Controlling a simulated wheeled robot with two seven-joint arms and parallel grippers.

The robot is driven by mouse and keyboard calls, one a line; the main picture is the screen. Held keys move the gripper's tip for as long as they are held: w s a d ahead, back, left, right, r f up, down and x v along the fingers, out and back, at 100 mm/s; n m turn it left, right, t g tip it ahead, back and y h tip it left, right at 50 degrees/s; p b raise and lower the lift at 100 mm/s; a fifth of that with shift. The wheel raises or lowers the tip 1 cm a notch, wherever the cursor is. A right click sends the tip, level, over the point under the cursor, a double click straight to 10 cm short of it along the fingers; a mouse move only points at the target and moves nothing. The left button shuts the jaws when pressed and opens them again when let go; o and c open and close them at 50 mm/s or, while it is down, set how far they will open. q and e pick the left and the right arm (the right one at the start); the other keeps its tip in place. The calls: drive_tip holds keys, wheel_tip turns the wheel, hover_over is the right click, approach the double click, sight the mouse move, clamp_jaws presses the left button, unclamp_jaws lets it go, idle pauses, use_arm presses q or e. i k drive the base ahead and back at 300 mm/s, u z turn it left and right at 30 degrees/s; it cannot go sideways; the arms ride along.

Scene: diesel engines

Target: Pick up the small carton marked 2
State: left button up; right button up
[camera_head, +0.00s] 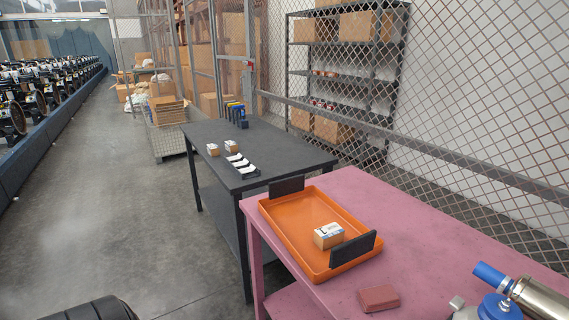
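A small white and brown carton (328,235) sits in the orange tray (290,240) on the pink table, near the tray's front right end. Two more small cartons stand on the dark table: one on the left (213,150) and one on the right (232,146). Print shows on the carton in the tray, but I cannot read a number on any of the three. Neither of my grippers can be made out in this view, and no carton is seen being held.
The pink table (391,226) has a red block (378,298) near its front edge and blue and silver parts (530,295) at bottom right. Black upright plates stand at both tray ends. White-and-black pieces (241,165) lie on the dark table (285,150). Wire mesh fencing runs behind; floor at left is clear.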

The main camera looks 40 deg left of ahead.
sight(231, 147)
drive_tip(key=z, duration=2.6)
drive_tip(key=k, duration=2.5)
drive_tip(key=u, duration=3.05)
